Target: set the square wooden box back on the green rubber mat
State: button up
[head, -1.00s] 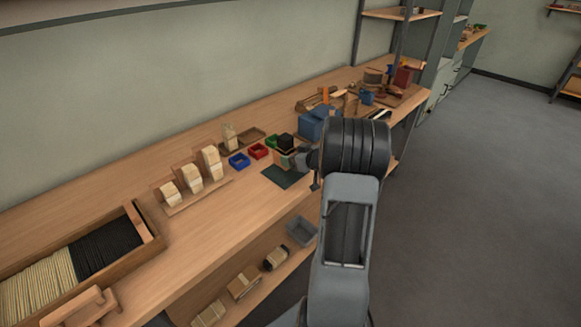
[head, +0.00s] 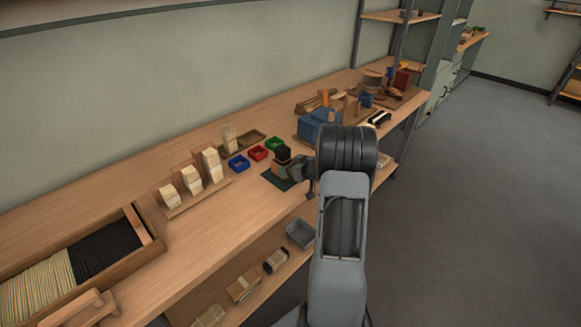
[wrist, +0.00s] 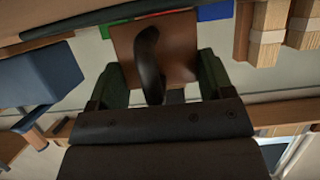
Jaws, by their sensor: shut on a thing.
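The square wooden box (head: 277,167) is brown with a black part at its top, and it stands in my gripper (head: 284,166) over the dark green mat (head: 271,175). In the wrist view the box (wrist: 180,42) shows a brown face with a curved black shape in front, between the two dark green fingers of my gripper (wrist: 158,75). The fingers are shut on the box. The box looks upright and very low over the mat; whether its base touches the mat is hidden. The mat's edges show at the left and front.
Blue (head: 238,164), red (head: 258,153) and green (head: 275,143) bins stand just behind the mat. Wooden blocks on a rack (head: 192,180) stand to the left. A large blue box (head: 316,126) is to the right. The bench front is clear.

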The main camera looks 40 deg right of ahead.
jog(key=shift+f, duration=0.15)
jog(key=o, duration=1)
jog(key=shift+f+b, duration=0.15)
jog(key=shift+b, duration=0.45)
jog(key=r+p+v, duration=0.1)
jog(key=p+v, duration=0.1)
jog(key=v, duration=1.1)
jog(key=w+a+r+m+g+h, duration=0.2)
jog(key=w+a+r+g+h, duration=0.1)
jog(key=a+r+h, duration=0.45)
jog(key=s+a+g+y, duration=0.2)
jog(key=s+a+g, duration=0.1)
jog(key=s+a, duration=0.5)
jog(key=s+a+f+g+y, duration=0.1)
jog(key=s+a+g+y, duration=0.2)
jog(key=s+a, duration=0.5)
jog(key=a+g, duration=0.1)
jog(key=a, duration=0.4)
jog(key=shift+a+f, duration=0.3)
jog(key=shift+a, duration=0.05)
